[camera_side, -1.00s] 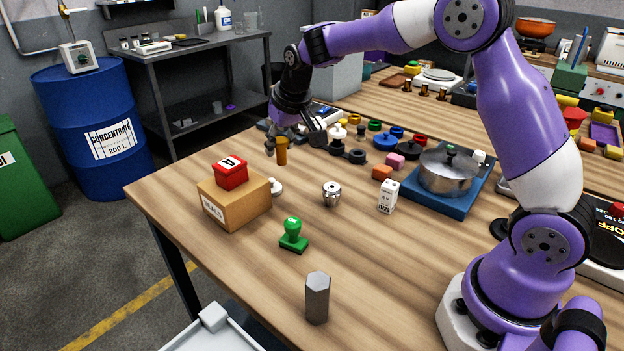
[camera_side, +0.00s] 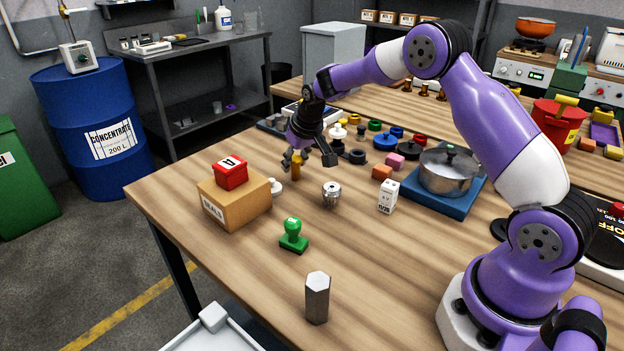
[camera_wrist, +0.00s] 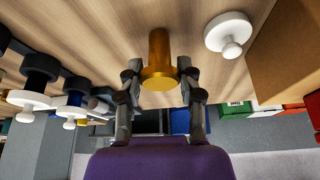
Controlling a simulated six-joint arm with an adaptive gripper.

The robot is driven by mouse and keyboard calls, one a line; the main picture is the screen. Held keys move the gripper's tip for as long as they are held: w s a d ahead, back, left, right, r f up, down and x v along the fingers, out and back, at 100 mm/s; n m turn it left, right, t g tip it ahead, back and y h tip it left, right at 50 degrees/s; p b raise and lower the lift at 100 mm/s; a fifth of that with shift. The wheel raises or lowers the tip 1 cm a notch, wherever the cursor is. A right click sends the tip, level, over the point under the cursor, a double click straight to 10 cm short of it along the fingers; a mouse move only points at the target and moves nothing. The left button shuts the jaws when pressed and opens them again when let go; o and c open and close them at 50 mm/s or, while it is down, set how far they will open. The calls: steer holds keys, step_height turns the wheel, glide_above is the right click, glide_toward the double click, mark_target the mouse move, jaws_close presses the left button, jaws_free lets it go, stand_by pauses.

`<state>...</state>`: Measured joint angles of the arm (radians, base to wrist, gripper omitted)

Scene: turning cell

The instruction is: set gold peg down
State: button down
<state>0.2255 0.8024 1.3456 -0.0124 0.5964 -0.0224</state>
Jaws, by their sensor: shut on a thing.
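The gold peg (camera_side: 296,168) is upright between the fingers of my gripper (camera_side: 305,159), behind the silver chuck-like part on the table. In the wrist view, the gold peg (camera_wrist: 158,60) sits between the two dark fingertips of my gripper (camera_wrist: 160,73), which are closed on its sides. Its lower end is at or very near the wooden tabletop (camera_side: 215,262); I cannot tell whether it touches.
A cardboard box (camera_side: 240,208) with a red block (camera_side: 230,172) stands to the left, a white knobbed piece (camera_wrist: 228,33) beside it. The silver part (camera_side: 331,194) and a green stamp (camera_side: 292,237) stand nearer. Coloured parts crowd behind and right. Bare wood lies nearer the camera.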

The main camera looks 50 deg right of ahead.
steer(key=shift+c, duration=2.4)
jaws_free()
steer(key=shift+f, duration=0.1)
steer(key=s+a+f+v, duration=0.1)
steer(key=s+a+v, duration=0.1)
steer(key=v, duration=1.5)
steer(key=s+a+n, duration=0.1)
steer(key=s+a, duration=0.2)
steer(key=s, duration=0.6)
steer(key=s+a+n+t, duration=0.1)
steer(key=s+a, duration=0.3)
steer(key=s, duration=0.5)
steer(key=shift+a+y, duration=0.15)
steer(key=shift+y, duration=0.25)
steer(key=shift+r, duration=0.1)
